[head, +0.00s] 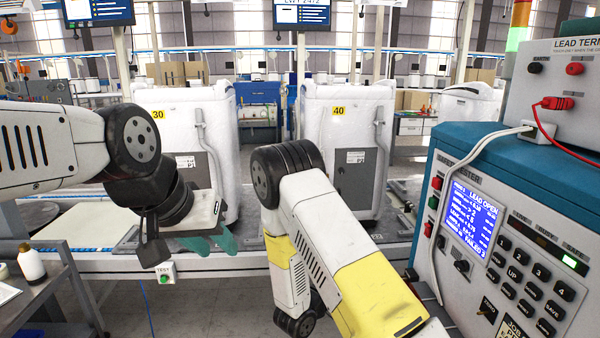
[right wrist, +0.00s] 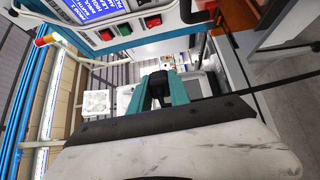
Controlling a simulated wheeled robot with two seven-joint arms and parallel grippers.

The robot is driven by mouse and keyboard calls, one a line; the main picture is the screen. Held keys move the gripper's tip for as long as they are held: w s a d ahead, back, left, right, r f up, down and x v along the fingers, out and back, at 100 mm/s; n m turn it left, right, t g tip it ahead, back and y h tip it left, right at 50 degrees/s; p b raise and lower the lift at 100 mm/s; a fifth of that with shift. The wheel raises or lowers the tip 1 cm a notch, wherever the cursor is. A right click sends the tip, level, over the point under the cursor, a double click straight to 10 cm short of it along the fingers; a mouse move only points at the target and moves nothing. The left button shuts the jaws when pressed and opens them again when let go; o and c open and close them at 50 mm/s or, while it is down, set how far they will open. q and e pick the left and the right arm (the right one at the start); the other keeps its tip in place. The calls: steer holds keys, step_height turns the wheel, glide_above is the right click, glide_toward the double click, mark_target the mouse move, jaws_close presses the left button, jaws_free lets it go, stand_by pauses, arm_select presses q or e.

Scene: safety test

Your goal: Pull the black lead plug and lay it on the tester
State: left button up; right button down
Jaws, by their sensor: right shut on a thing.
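The tester (head: 480,150) is a teal and grey cabinet at the right of the head view, its blue screen reading "LEAD OPEN". In the right wrist view my right gripper (right wrist: 159,98) is shut on a small black thing that looks like the black lead plug (right wrist: 158,84). The head view does not show this gripper; the right arm reaches down out of the picture. My left gripper (head: 210,241), with teal fingers, is open and empty over the bench at left centre.
The lead terminal box (head: 562,85) stands on the tester, with a red plug (head: 553,103) in front. A cart (head: 45,300) is at lower left.

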steer(key=n+t+y, duration=0.1)
steer(key=n+y, duration=0.1)
steer(key=shift+t+y, duration=0.3)
steer(key=shift+t, duration=0.1)
steer(key=shift+s+a+f+n+t+y, duration=0.1)
steer(key=shift+s+f+n+t+y, duration=0.1)
steer(key=shift+n+t+y, duration=0.4)
steer(key=n, duration=0.4)
steer(key=shift+a+y, duration=0.1)
steer(key=shift+y, duration=0.2)
steer(key=n, duration=1.4)
